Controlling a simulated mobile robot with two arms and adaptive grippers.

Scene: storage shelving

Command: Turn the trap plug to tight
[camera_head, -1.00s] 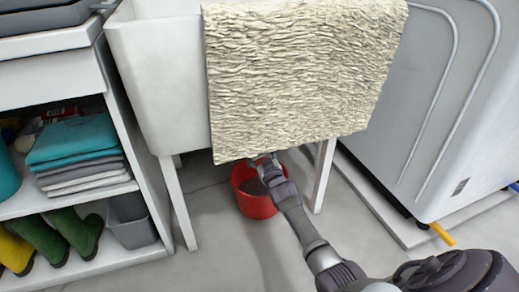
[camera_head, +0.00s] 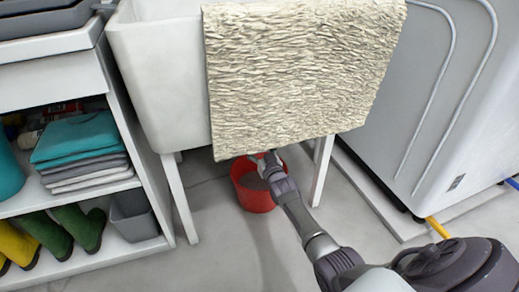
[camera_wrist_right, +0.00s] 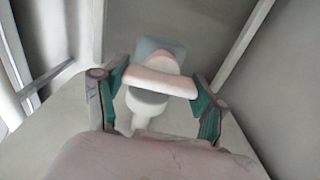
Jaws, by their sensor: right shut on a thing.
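The trap plug (camera_wrist_right: 163,82) is a pale, pinkish-white bar with a rounded part behind it, under the sink in the right wrist view. My right gripper (camera_wrist_right: 158,86) is shut on it, with one green-padded finger at each end of the bar. A white rounded trap part (camera_wrist_right: 147,103) sits just below the bar. In the head view my right gripper (camera_head: 267,163) reaches under the sink (camera_head: 160,80), above the red bucket (camera_head: 250,197). The plug is hidden there by the draped cloth and the gripper. My left gripper is not in view.
A cream textured cloth (camera_head: 300,75) hangs over the sink front. White sink legs (camera_head: 322,172) stand on both sides of the bucket. A shelf with folded towels (camera_head: 80,150) and boots is at left; a white appliance (camera_head: 450,110) is at right.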

